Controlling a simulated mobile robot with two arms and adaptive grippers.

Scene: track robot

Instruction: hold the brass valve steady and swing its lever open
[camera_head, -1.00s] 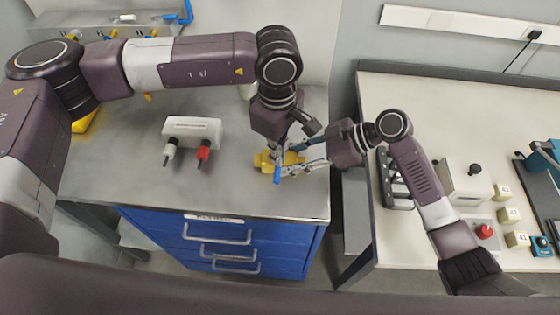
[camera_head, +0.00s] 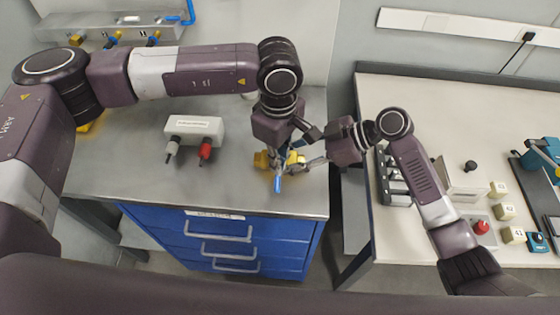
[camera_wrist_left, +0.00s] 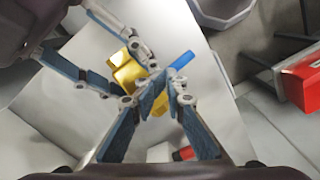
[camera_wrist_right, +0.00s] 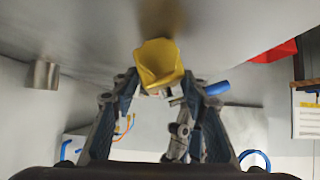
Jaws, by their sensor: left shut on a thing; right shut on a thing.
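The brass valve (camera_head: 262,160) shows as a yellow body near the right end of the grey worktop, partly hidden by my grippers. Its blue lever (camera_head: 278,184) points toward the front edge. My left gripper (camera_head: 275,163) comes from above, its fingers closed at the lever's near part; in the left wrist view the fingertips (camera_wrist_left: 166,92) meet beside the blue lever (camera_wrist_left: 182,60). My right gripper (camera_head: 298,160) reaches in from the right; in the right wrist view its fingertips (camera_wrist_right: 160,82) sit on both sides of the yellow valve body (camera_wrist_right: 158,62).
A white box (camera_head: 195,128) with a grey and a red fitting stands to the left on the worktop. Blue drawers (camera_head: 222,240) lie below. A second bench (camera_head: 450,100) at the right carries small devices, beyond a gap. The worktop's front left is clear.

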